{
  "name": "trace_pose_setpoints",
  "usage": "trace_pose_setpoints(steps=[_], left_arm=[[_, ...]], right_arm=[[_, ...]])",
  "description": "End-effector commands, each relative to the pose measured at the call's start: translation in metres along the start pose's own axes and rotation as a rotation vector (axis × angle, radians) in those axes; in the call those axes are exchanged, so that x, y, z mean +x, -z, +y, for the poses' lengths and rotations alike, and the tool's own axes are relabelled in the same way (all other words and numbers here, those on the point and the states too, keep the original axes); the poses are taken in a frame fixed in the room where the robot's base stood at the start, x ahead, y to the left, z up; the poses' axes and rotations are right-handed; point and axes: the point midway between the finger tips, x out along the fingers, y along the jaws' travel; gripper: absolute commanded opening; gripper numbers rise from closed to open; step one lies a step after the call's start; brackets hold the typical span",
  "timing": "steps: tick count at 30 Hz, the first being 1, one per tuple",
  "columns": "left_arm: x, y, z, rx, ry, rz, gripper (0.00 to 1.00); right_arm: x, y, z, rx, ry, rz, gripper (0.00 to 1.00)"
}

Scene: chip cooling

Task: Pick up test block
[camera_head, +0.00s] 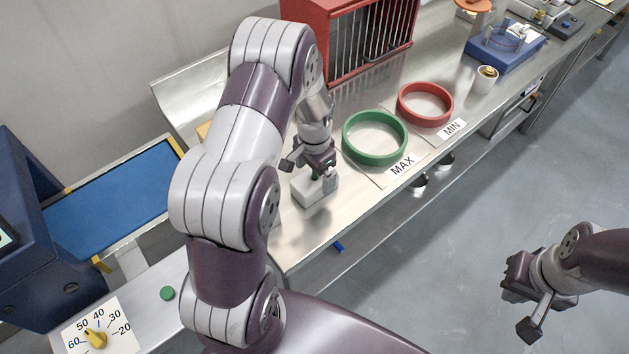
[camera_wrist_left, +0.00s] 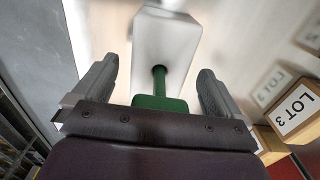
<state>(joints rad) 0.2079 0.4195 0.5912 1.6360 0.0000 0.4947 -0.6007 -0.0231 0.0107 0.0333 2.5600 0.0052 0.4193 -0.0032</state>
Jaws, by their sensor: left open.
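The test block is a pale white block (camera_head: 312,192) with a green stem and green knob (camera_wrist_left: 159,84). It stands on the metal bench, and its white body shows in the left wrist view (camera_wrist_left: 165,35). My left gripper (camera_head: 312,172) is right over the block. In the left wrist view its two fingers (camera_wrist_left: 157,80) are open, one on each side of the green stem, with visible gaps to it. The arm and gripper partly hide the stem in the head view. My right gripper (camera_head: 520,300) is open and empty over the floor at the right.
A green ring (camera_head: 375,155) by a MAX label and a red ring (camera_head: 424,120) by a MIN label lie right of the block. A red rack (camera_head: 322,40) stands behind. LOT 3 boxes (camera_wrist_left: 294,120) sit close by. A dial (camera_head: 95,338) is at lower left.

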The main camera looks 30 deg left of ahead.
Motion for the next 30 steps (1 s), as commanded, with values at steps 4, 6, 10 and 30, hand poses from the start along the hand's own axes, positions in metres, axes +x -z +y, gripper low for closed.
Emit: trace_pose_setpoints(steps=[4,6,10,30], left_arm=[[0.000,0.000,0.000,0.000,0.000,0.000,0.66],[0.000,0.000,0.000,0.000,0.000,0.000,0.44],[-0.001,0.000,0.000,0.000,0.001,0.001,0.29],[-0.042,0.001,0.001,0.001,0.001,0.002,0.29]], right_arm=[[0.000,0.000,0.000,0.000,0.000,0.000,0.00],[0.000,0.000,0.000,0.000,0.000,0.000,0.00],[0.000,0.000,0.000,0.000,0.000,0.000,0.00],[0.011,-0.001,0.000,0.000,0.000,0.000,0.00]])
